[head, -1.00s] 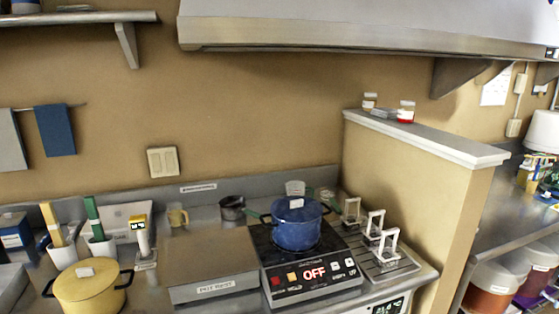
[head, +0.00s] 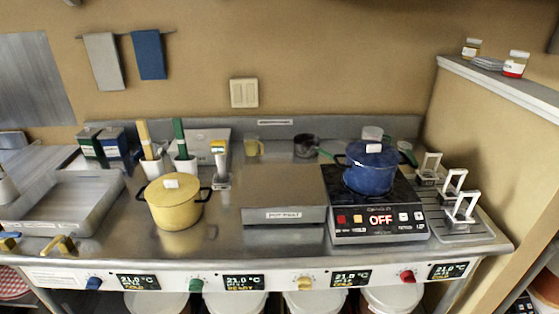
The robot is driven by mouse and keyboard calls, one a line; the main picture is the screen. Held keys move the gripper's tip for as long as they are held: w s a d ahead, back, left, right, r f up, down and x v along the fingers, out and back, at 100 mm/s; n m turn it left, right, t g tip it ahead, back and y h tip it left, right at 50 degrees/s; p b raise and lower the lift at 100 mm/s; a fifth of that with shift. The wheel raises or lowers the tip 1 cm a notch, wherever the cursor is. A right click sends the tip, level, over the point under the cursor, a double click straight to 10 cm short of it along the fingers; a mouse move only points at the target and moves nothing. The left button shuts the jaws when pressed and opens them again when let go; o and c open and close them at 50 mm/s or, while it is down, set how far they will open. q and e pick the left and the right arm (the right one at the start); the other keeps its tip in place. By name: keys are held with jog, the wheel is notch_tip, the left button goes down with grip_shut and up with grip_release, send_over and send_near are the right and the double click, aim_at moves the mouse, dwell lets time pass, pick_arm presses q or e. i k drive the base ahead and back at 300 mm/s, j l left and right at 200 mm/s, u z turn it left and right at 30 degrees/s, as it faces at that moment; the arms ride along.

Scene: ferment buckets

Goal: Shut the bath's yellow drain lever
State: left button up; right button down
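A yellow lever (head: 58,245) sits at the front edge of the counter at the left, just below a shallow grey basin (head: 30,226) that looks like the bath. A second lever (head: 8,241), with yellow and blue on it, is at the far left edge and partly cut off. I cannot tell from this view whether either lever is open or shut. Neither of my grippers is in view.
A yellow pot (head: 172,208) stands right of the basin. A blue pot (head: 371,172) is on a hob (head: 376,222) reading OFF. Coloured knobs, including a yellow knob (head: 304,284), and displays line the front panel. Lidded buckets (head: 235,304) stand below.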

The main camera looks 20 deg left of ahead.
aim_at(61, 239)
jog(key=u, duration=2.05)
